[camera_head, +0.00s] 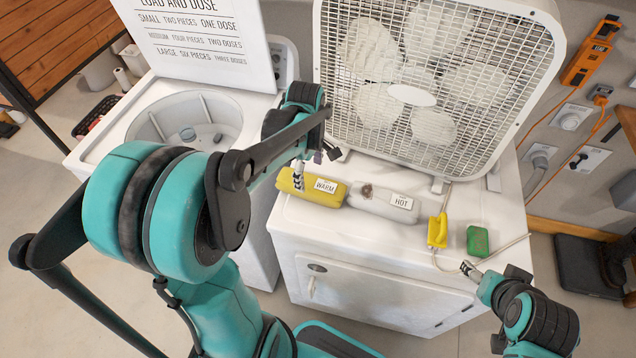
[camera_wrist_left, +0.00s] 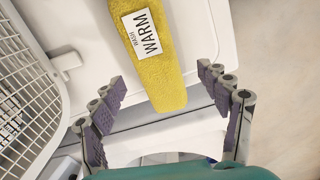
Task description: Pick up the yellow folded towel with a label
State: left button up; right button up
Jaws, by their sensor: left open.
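The yellow folded towel (camera_head: 325,198) lies on the white machine top in the head view, with a white label reading WARM. In the left wrist view the towel (camera_wrist_left: 165,75) runs down from the top between my fingers, its label reading WASH WARM. My left gripper (camera_head: 317,163) is open over the towel, one finger in front of its left part. Its fingers (camera_wrist_left: 160,80) stand apart on either side of the towel's near end, with nothing held. My right gripper (camera_head: 470,268) is at the machine's front right edge, away from the towel; its opening is too small to judge.
A grey folded towel (camera_head: 385,206) labelled HOT lies just right of the yellow one. A box fan (camera_head: 430,80) stands behind them. A yellow tool (camera_head: 437,231) and a green block (camera_head: 477,240) lie further right. An open washer (camera_head: 185,115) with a raised lid is at left.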

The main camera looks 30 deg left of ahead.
aim_at(310, 182)
pick_arm(q)
jog(key=shift+w+a+f+n, duration=0.25)
jog(key=shift+w+n, duration=0.05)
jog(key=shift+n, duration=0.2)
jog(key=shift+f, duration=0.3)
notch_tip(310, 182, down, 2)
jog(key=shift+b, duration=0.4)
jog(key=f, duration=0.1)
jog(key=f+b, duration=0.1)
jog(key=f, duration=0.1)
jog(key=f+b, duration=0.1)
jog(key=f, duration=0.1)
jog(key=shift+w+d+f, duration=0.1)
jog(key=shift+w+f, duration=0.15)
jog(key=shift+r, duration=0.1)
jog(key=c, duration=1.3)
